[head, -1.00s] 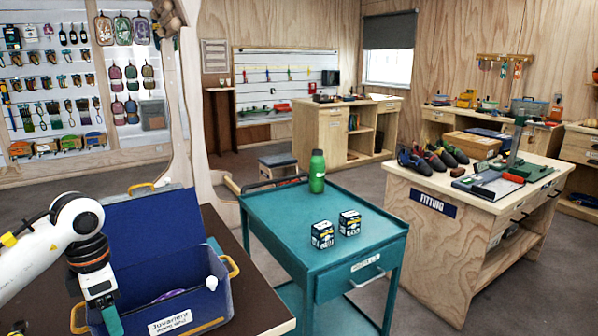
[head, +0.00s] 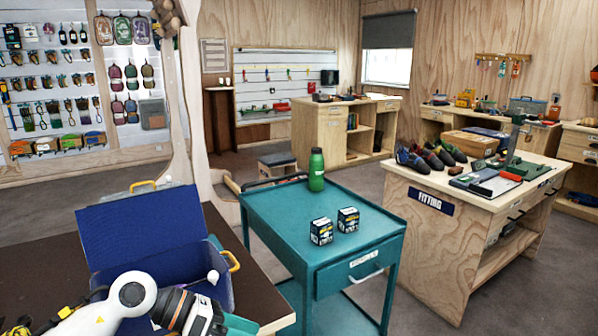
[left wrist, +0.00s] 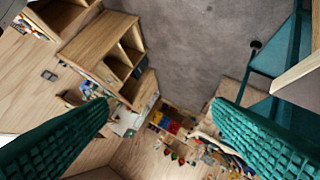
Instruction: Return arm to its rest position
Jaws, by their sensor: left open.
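My left arm comes in at the bottom left of the head view, and its gripper (head: 232,326) is at the bottom edge, in front of the open blue box. In the left wrist view its two green ribbed fingers (left wrist: 165,135) are wide apart with nothing between them. That view looks out across the room at the floor and wooden furniture. My right gripper is in neither view.
The blue box (head: 219,284), lid up, stands on a dark table (head: 262,293). A teal cart (head: 290,222) to its right holds a green bottle (head: 317,172) and two small boxes (head: 321,231) (head: 348,219). A fitting bench (head: 433,243) stands farther right.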

